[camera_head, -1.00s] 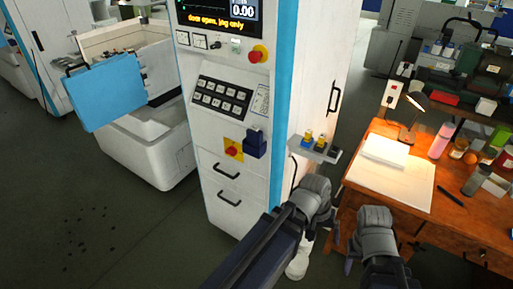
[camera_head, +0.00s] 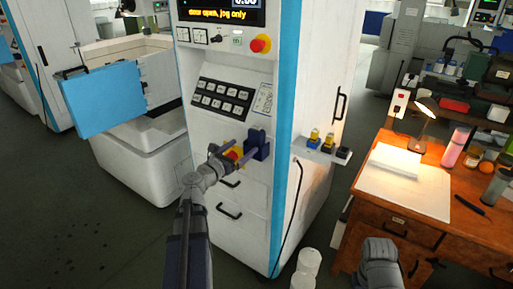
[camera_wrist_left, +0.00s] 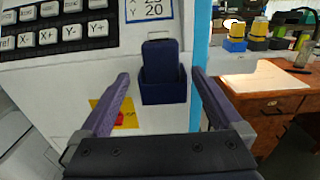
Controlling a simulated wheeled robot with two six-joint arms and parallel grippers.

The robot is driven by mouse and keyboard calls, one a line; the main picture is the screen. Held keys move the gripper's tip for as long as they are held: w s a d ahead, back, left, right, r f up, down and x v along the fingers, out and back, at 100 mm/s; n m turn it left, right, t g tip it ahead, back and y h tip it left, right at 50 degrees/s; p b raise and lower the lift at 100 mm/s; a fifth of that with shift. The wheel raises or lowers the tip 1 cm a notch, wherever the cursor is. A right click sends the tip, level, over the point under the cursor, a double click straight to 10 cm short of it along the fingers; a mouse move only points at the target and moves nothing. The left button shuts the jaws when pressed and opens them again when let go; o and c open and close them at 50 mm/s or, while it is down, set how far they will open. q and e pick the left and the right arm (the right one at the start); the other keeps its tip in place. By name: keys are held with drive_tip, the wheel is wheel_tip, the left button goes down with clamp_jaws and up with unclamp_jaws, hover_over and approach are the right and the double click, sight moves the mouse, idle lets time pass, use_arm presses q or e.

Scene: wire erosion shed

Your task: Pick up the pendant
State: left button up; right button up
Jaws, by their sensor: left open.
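The pendant (camera_head: 257,134) is a small dark blue block standing upright in a dark blue holder (camera_head: 260,153) on the white machine front. In the left wrist view the pendant (camera_wrist_left: 158,52) rises out of the holder (camera_wrist_left: 164,86), which hides its lower part. My left gripper (camera_head: 233,147) is open in front of the machine. In the left wrist view its fingers (camera_wrist_left: 160,75) are spread left and right of the holder, with nothing between them gripped. My right arm shows at the bottom right near the desk; its jaw state is unclear.
A red and yellow switch (camera_wrist_left: 118,118) sits beside the holder, partly behind my left finger. Button keys (camera_head: 221,97) are above. A small shelf (camera_head: 320,150) with yellow-topped items is on the machine's side. A wooden desk (camera_head: 350,225) stands right. Floor at left is clear.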

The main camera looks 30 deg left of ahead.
sight(254, 136)
use_arm(q)
drive_tip(key=shift+w+d+r, duration=0.1)
drive_tip(key=shift+w+d, duration=0.1)
drive_tip(key=shift+w, duration=1.8)
drive_tip(key=shift+w+d+r, duration=0.1)
drive_tip(key=shift+w+d, duration=0.05)
drive_tip(key=shift+w, duration=1.85)
drive_tip(key=shift+c, duration=0.4)
drive_tip(key=c, duration=1.5)
drive_tip(key=shift+o, duration=0.2)
drive_tip(key=shift+s+r+p, duration=0.1)
drive_tip(key=shift+r+p, duration=0.1)
drive_tip(key=shift+p, duration=0.2)
